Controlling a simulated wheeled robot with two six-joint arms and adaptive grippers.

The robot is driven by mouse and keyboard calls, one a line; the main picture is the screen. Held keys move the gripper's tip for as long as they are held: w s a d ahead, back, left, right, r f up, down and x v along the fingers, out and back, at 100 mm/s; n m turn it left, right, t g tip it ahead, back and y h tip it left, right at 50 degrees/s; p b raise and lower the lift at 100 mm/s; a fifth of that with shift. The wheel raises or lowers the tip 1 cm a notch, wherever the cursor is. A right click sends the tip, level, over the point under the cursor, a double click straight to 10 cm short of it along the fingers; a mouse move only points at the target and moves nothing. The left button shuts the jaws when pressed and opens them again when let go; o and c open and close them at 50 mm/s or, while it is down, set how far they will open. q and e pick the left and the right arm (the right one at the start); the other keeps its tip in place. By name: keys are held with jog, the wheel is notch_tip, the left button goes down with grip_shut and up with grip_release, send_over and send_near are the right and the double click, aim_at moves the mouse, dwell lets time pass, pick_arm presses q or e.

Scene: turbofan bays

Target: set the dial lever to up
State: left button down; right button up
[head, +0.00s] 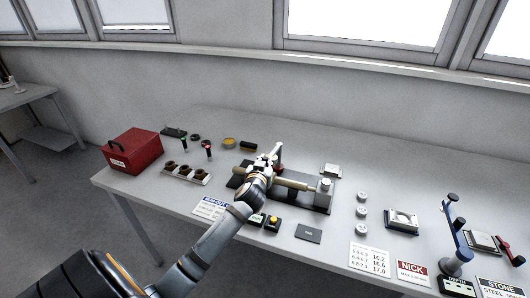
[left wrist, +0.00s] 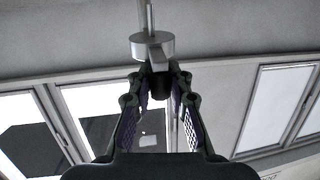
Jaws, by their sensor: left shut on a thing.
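A run-out fixture with a dark base (head: 318,205) stands mid-table and carries a tan shaft (head: 294,184). My left gripper (head: 270,158) is over this fixture and hides part of it. In the left wrist view, the left fingers (left wrist: 158,82) close on a small dark piece below a silver disc (left wrist: 152,46) on a thin post. This piece seems to be the dial lever (left wrist: 159,91), but its setting cannot be read. The dial's face is not visible. The right gripper is not in view.
A red toolbox (head: 133,150) stands at the table's left end, with a holder of brown cups (head: 186,173) beside it. A yellow-button box (head: 273,223) and a dark plate (head: 308,234) lie in front of the fixture. A blue stand (head: 454,238) rises at the right.

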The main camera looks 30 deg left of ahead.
pick_arm(q)
jog(key=r+p, duration=0.1)
jog(key=w+r+p, duration=0.1)
jog(key=r+p, duration=0.1)
jog(key=shift+r+g, duration=0.2)
jog(key=shift+g, duration=0.1)
jog(key=shift+w+a+r+p, duration=0.3)
jog(key=shift+w+r+p, duration=0.25)
jog(key=shift+w+r, duration=0.4)
jog(key=shift+r, duration=0.15)
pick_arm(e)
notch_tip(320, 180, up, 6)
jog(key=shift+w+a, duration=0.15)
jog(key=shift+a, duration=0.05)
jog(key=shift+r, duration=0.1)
pick_arm(q)
jog(key=c, duration=1.5)
grip_release()
jog(key=shift+c, duration=0.2)
jog(key=o, duration=0.3)
jog(key=shift+s+d+r, duration=0.1)
jog(key=shift+s+r, duration=0.05)
jog(key=shift+s, duration=0.25)
jog(key=shift+w+f, duration=0.1)
jog(key=shift+f, duration=0.2)
jog(key=v, duration=1.2)
jog(key=shift+r, duration=0.1)
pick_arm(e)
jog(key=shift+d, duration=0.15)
